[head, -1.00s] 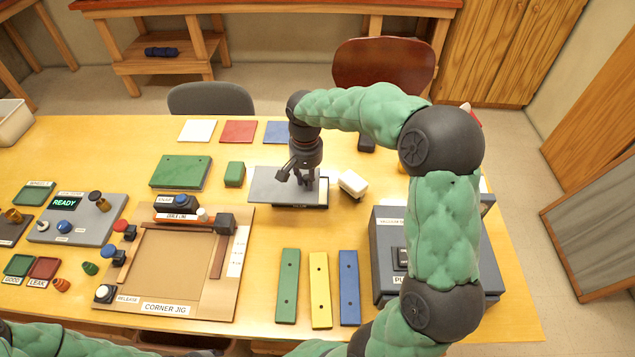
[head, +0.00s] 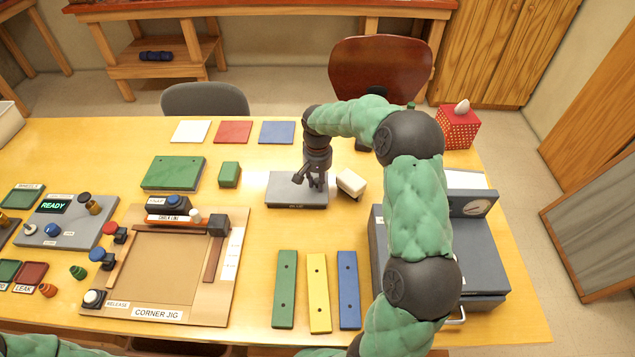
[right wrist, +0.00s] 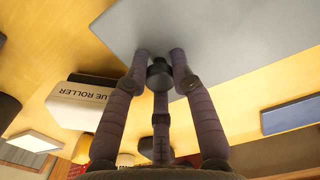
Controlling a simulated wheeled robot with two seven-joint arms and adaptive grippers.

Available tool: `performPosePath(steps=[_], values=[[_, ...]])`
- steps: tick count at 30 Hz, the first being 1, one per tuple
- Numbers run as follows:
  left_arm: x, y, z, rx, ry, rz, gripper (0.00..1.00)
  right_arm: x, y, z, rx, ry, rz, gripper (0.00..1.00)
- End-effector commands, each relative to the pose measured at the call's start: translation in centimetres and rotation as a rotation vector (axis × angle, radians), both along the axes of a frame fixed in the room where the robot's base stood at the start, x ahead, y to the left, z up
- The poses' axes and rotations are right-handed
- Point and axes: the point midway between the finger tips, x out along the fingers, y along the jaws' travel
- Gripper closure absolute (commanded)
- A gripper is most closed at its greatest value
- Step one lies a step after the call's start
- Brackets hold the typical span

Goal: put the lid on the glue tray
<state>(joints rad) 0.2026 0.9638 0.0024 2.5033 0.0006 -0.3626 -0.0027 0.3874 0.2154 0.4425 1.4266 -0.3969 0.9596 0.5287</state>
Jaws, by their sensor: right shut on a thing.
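The grey lid (head: 285,185) is a flat plate with a dark knob, and it lies over the glue tray (head: 296,206) in the middle of the table. Only the tray's dark front edge shows below the lid, and their outlines look lined up. I cannot tell whether the lid sits fully down. My right gripper (head: 317,186) points down at the lid's right part. In the right wrist view its fingers are shut around the knob (right wrist: 159,73), with the lid (right wrist: 215,45) beyond. My left gripper is out of view; only part of my left arm shows at the bottom left.
The white glue roller block (head: 351,183) stands close to the right of the lid. Green, yellow and blue strips (head: 318,292) lie in front. The corner jig (head: 165,312) is at the left, a grey machine (head: 480,262) at the right. Bare table surrounds the tray's front.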

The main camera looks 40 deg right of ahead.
Motion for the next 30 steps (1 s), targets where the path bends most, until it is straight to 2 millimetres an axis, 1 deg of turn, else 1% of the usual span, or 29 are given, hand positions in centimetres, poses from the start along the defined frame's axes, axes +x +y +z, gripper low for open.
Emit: performPosePath(steps=[7, 14, 15, 17, 26, 30], values=[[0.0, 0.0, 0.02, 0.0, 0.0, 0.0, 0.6, 0.05, -0.04, 0.06, -0.001, -0.002, -0.001, 1.0], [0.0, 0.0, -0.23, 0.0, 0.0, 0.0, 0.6, 0.03, -0.02, -0.56, -0.001, -0.002, -0.001, 1.0], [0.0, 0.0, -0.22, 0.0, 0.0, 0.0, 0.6, 0.03, -0.02, -0.57, -0.001, -0.002, -0.001, 0.69], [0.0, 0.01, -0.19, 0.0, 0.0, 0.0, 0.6, 0.02, -0.02, -0.54, -0.001, -0.002, -0.001, 0.52], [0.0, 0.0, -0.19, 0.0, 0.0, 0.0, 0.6, 0.03, -0.01, -0.52, -0.001, -0.002, -0.001, 0.51], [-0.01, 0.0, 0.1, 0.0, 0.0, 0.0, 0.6, 0.04, -0.02, 0.13, -0.001, -0.003, -0.001, 0.51]])
